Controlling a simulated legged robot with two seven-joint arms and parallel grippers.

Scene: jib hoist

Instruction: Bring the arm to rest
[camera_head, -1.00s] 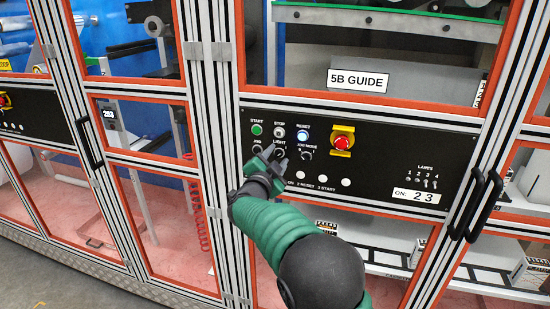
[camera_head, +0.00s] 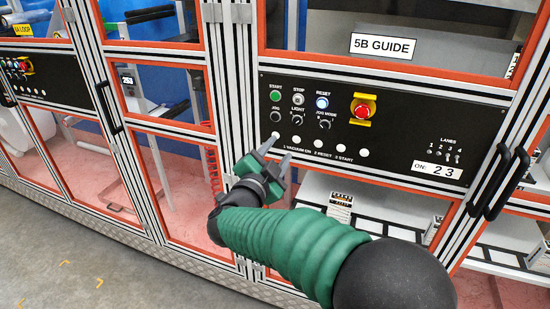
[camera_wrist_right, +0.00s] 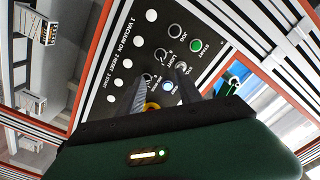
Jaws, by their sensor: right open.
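My right arm, in a green ribbed sleeve with a black joint, comes in from the bottom right of the head view. My right gripper (camera_head: 277,153) is open and empty, in front of the lower left part of the black control panel (camera_head: 408,152). Its two grey fingers also show in the right wrist view (camera_wrist_right: 160,90), spread apart with the panel behind them. I cannot tell how wide the gap to the panel is. My left gripper is not in view.
The panel carries a green START button (camera_head: 275,96), a lit RESET button (camera_head: 322,102) and a red emergency stop (camera_head: 362,110). Black door handles (camera_head: 490,183) stick out at the right. Orange-edged clear doors surround the panel. Grey floor (camera_head: 60,250) is free at lower left.

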